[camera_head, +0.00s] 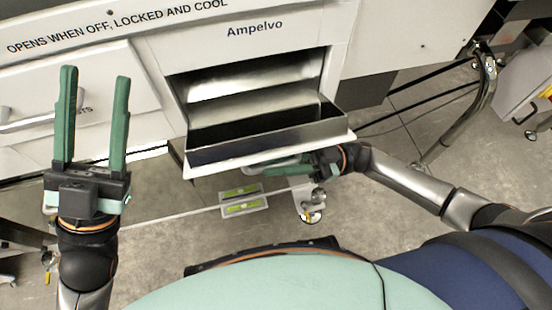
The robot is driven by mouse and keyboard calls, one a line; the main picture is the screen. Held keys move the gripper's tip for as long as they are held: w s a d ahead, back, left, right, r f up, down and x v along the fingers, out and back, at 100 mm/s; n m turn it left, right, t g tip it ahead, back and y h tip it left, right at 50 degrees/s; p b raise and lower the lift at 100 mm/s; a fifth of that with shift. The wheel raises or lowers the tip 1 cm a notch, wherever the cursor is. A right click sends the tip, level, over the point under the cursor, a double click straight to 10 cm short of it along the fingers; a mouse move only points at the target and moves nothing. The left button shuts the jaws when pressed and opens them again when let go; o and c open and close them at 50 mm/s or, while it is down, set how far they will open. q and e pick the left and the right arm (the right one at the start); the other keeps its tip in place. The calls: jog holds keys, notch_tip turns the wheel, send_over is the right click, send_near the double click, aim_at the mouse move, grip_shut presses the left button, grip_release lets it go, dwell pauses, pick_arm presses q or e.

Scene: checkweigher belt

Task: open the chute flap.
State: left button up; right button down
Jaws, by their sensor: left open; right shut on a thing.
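The chute flap (243,148) is tipped outward from the opening in the white machine front, below the word "Ampelvo". Its shiny metal inside and its pale front edge show, with the dark opening behind. My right gripper (277,168) is just under the flap's front edge, reaching in from the right. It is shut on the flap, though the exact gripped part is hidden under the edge. My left gripper (95,76) is open and empty, fingers pointing up, in front of the white panel left of the opening.
A drawer-like panel with a bar handle (30,121) is at the left. Below the flap are a thin pale rail and a small plate with green strips (243,207). A bent metal leg (483,95) stands at the right. Grey floor lies between.

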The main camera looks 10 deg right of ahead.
pick_arm(q)
notch_tip(320, 180, down, 8)
jog(key=b, duration=0.7)
jog(key=shift+d+r, duration=0.15)
jog(key=shift+d, duration=0.25)
pick_arm(e)
notch_tip(320, 180, down, 7)
jog(key=n+g+h, duration=0.1)
jog(key=n+g, duration=0.2)
jog(key=n, duration=0.3)
jog(key=shift+w, duration=0.3)
jog(key=shift+d, duration=0.1)
jog(key=c, duration=1.1)
grip_release()
jog(key=shift+n, duration=0.3)
